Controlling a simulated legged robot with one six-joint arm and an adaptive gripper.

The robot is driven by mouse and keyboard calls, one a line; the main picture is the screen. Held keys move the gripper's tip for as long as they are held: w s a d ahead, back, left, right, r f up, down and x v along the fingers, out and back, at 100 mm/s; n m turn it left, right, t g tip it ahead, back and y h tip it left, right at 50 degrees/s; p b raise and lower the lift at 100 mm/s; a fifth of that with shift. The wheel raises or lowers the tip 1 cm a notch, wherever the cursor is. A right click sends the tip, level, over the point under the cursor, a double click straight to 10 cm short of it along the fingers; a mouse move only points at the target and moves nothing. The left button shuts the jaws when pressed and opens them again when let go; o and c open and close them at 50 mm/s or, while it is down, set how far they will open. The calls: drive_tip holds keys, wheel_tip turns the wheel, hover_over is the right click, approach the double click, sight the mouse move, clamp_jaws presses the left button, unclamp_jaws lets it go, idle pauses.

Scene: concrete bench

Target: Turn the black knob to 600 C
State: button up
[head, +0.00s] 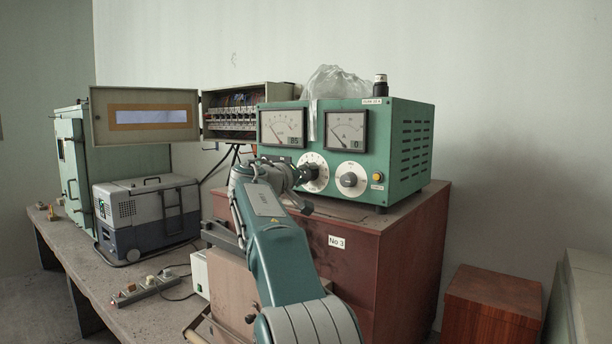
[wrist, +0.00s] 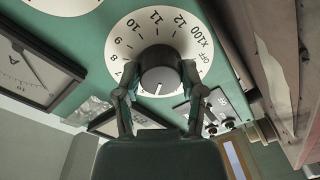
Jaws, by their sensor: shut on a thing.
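The black knob (wrist: 160,73) sits at the centre of a white round dial (wrist: 140,27) on the green control box (head: 405,128). In the wrist view the dial shows 7 to 12, "x100" and OFF; its lower part is hidden by my gripper. A pale mark on the knob points down in that view, to the hidden part of the scale. My gripper (wrist: 158,92) is shut on the knob, one finger on each side. In the head view my gripper (head: 306,173) covers the knob and part of the left dial (head: 317,160).
A second dial with a dark knob (head: 350,180) and a yellow button (head: 377,177) are close on the right. Two meters (head: 346,130) are above. The box stands on a brown cabinet (head: 400,225). An open fuse box (head: 233,122) and a grey cool box (head: 148,220) are left.

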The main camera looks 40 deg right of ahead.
drive_tip(key=m, duration=0.1)
drive_tip(key=f+m, duration=0.1)
drive_tip(key=m, duration=0.1)
drive_tip(key=shift+w+d+m, duration=0.1)
drive_tip(key=shift+m, duration=1.8)
drive_tip(key=o, duration=1.1)
drive_tip(key=shift+o, duration=0.2)
drive_tip(key=shift+r, duration=0.25)
drive_tip(key=shift+a, duration=0.35)
drive_tip(key=v, duration=1.1)
drive_tip(key=shift+a+f, duration=0.15)
drive_tip(key=shift+f, duration=0.05)
